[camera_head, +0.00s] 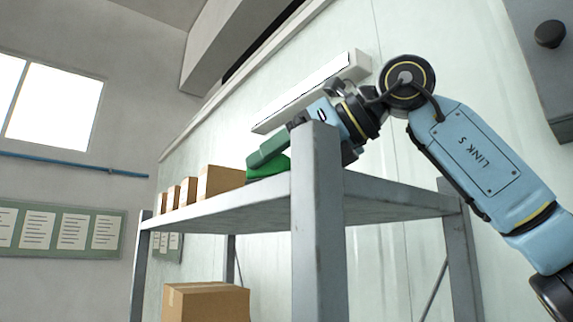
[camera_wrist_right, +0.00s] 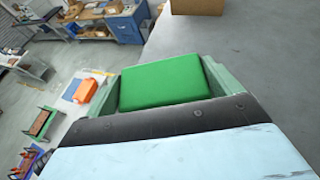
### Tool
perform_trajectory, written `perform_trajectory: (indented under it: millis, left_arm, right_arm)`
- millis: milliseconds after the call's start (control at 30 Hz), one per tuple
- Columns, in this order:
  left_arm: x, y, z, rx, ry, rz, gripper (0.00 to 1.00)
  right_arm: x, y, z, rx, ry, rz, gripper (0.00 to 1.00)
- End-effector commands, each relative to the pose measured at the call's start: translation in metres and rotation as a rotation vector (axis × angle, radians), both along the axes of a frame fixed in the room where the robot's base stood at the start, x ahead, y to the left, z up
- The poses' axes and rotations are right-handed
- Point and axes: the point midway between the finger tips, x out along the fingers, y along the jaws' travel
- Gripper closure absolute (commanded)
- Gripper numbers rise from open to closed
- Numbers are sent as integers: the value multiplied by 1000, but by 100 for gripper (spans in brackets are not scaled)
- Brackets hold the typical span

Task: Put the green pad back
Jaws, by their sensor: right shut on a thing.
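The green pad (camera_wrist_right: 165,83) lies between the two green fingers of my right gripper (camera_wrist_right: 170,88) in the right wrist view. The fingers are shut on it. In the head view the pad (camera_head: 268,168) shows at the top shelf, partly hidden by my right gripper (camera_head: 270,150). It is at the level of the grey shelf top (camera_head: 215,207), to the right of the boxes. I cannot tell if the pad touches the shelf. My left gripper is not in view.
Several cardboard boxes (camera_head: 220,181) stand in a row on the top shelf left of the pad. A grey post (camera_head: 317,220) rises at the shelf's near corner. A larger box (camera_head: 206,302) sits below. In the wrist view, the shelf surface (camera_wrist_right: 250,60) right of the pad is bare.

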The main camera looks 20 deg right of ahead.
Motion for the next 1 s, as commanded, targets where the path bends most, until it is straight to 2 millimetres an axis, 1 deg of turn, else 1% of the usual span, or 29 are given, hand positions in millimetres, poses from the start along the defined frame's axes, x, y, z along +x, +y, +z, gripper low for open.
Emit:
perform_trajectory:
  millis: [67, 100, 167, 367, 467, 567, 900, 1000]
  left_arm:
    - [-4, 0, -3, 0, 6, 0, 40]
    - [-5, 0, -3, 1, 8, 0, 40]
    - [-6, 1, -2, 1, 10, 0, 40]
    - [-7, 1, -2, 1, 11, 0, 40]
    - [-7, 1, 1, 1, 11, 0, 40]
    - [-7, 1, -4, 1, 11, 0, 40]
    - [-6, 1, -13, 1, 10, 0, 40]
    - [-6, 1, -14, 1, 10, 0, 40]
  right_arm:
    - [0, 0, -3, 0, 0, 0, 31]
    - [0, 0, -3, 0, 0, 0, 7]
    - [0, 0, -2, 0, 0, 0, 0]
    - [0, 0, -2, 0, 0, 0, 0]
    - [0, 0, 2, 0, 0, 0, 0]
    - [-9, -8, 6, 1, -3, -1, 0]
    - [-57, -53, 33, 3, -3, -2, 0]
    - [-69, -63, 40, 2, -4, 0, 0]
